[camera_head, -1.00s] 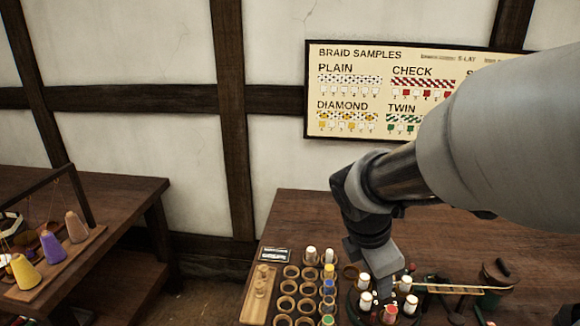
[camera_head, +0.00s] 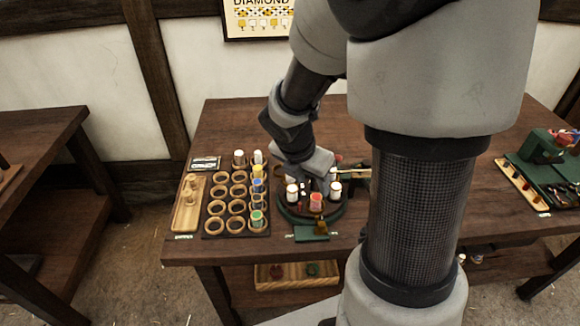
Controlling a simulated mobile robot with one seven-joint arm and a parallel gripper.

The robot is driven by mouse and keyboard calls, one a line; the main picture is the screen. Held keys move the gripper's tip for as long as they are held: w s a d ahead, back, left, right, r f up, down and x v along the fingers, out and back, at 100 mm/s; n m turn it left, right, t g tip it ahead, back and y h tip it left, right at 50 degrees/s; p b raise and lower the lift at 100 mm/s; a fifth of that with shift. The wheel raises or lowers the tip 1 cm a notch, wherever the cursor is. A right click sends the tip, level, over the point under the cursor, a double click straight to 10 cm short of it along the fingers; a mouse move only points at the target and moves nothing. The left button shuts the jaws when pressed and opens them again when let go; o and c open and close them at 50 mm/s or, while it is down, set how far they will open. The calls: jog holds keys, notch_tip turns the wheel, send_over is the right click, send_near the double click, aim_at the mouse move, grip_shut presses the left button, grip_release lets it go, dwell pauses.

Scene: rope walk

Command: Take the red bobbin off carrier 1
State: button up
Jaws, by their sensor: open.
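A red bobbin (camera_head: 316,202) with a pale top stands upright at the front of the round dark braider (camera_head: 292,214) on the table. White bobbins stand on the same braider to its left (camera_head: 292,193) and right (camera_head: 335,189), and another is behind. I cannot read any carrier number. My gripper (camera_head: 308,186) points down over the middle of the braider, just behind the red bobbin. It is open; its fingers are mostly hidden among the bobbins, and I cannot tell whether they touch any.
A rack (camera_head: 228,224) of round holders with several bobbins stands left of the braider, beside a wooden tray (camera_head: 183,215). A green block (camera_head: 311,233) sits at the braider's front. My arm hides the table's middle right. Another bench (camera_head: 40,140) is at left.

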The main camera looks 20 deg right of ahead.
aim_at(316, 197)
jog(key=x, duration=0.3)
jog(key=shift+b, duration=0.35)
jog(key=b+x, duration=0.2)
jog(key=x, duration=0.3)
jog(key=shift+w+f, duration=0.1)
jog(key=shift+f, duration=0.15)
jog(key=shift+r, duration=0.1)
jog(key=c, duration=1.1)
